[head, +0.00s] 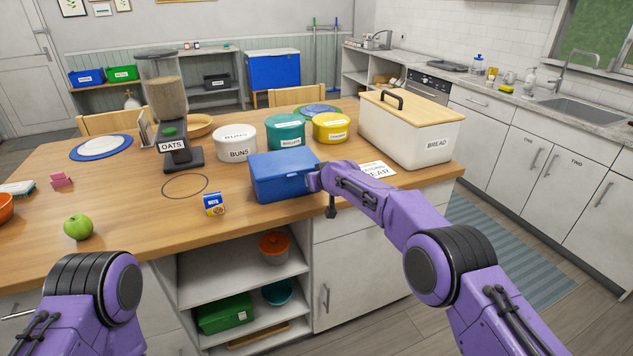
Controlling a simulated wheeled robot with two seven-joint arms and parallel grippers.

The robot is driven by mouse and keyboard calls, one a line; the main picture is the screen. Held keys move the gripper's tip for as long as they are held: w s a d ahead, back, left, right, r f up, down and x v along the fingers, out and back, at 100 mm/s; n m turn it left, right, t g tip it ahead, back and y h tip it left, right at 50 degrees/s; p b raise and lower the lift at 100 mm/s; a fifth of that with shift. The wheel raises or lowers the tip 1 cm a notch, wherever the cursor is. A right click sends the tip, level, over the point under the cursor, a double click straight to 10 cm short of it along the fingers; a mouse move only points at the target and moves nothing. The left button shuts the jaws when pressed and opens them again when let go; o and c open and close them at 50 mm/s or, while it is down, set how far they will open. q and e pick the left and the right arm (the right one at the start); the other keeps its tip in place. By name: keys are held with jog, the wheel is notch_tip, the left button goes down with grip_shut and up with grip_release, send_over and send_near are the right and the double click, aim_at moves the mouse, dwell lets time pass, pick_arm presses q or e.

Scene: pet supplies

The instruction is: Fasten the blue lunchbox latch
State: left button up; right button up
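The blue lunchbox (282,175) stands near the front edge of the wooden table, in the middle of the head view. Its lid looks closed. I cannot make out its latch; the right end of the box is partly covered by my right arm. My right gripper (316,180) is at the box's right end, seemingly touching it or very close. Its fingers are mostly hidden, so I cannot tell whether they are open or shut. Only part of my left arm shows at the lower left; its gripper is out of view.
Behind the lunchbox stand the white BUNS tin (237,143), a teal tin (285,132) and a yellow tin (331,126). The bread bin (410,130) is to the right, the oats dispenser (166,105) to the left. A small blue carton (214,204) is left of the box.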

jog(key=shift+w+r, duration=0.1)
dwell(0.5)
jog(key=o, duration=1.1)
jog(key=shift+c, duration=0.2)
jog(key=b+v, duration=0.2)
jog(key=v, duration=0.8)
jog(key=shift+r+b, duration=0.3)
jog(key=shift+b, duration=0.05)
